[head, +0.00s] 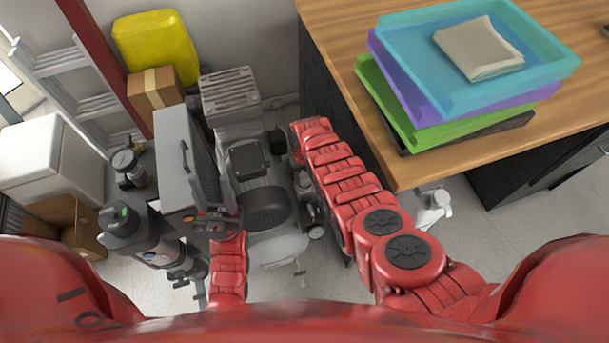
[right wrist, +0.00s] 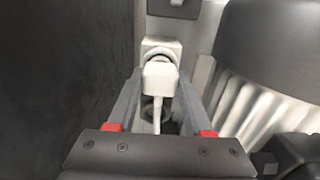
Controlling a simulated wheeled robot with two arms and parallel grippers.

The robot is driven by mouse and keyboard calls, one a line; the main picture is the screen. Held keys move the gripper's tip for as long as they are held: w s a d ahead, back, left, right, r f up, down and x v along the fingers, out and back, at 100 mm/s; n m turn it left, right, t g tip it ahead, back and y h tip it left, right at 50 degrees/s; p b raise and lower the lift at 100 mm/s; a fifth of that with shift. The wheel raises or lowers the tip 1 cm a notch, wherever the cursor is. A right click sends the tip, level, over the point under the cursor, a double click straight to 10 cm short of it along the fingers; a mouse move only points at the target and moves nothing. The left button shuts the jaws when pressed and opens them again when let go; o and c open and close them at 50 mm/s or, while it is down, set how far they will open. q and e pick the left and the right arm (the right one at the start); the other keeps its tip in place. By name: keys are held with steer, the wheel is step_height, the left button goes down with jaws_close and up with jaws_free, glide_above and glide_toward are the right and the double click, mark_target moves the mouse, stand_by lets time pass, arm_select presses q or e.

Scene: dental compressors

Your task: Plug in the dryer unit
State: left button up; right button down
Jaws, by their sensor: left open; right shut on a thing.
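In the right wrist view, a white plug (right wrist: 160,77) with a white cord sits between the fingers of my right gripper (right wrist: 160,82), which is shut on it. The plug lies in front of a white wall socket (right wrist: 161,46) and overlaps its lower part. I cannot tell whether the prongs are in. In the head view my right arm reaches down between the compressor and the desk, and its fingers are hidden. A compressor (head: 266,207) stands on the floor beside a tall grey cabinet (head: 176,135), possibly the dryer unit. My left gripper (head: 213,222) is open by the cabinet's front.
A wooden desk (head: 340,60) with stacked coloured trays (head: 455,92) is on the right, close to my right arm. A cardboard box (head: 157,92), a yellow container (head: 156,45) and a white box (head: 45,160) stand at the left. Dark surfaces flank the socket closely.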

steer(key=shift+f, duration=0.45)
steer(key=shift+c, duration=1.1)
jaws_free()
steer(key=shift+r, duration=0.1)
steer(key=shift+r, duration=0.1)
steer(key=shift+r, duration=0.25)
step_height(320, 180, up, 5)
steer(key=shift+p, duration=1.2)
step_height(320, 180, up, 12)
steer(key=shift+f, duration=0.15)
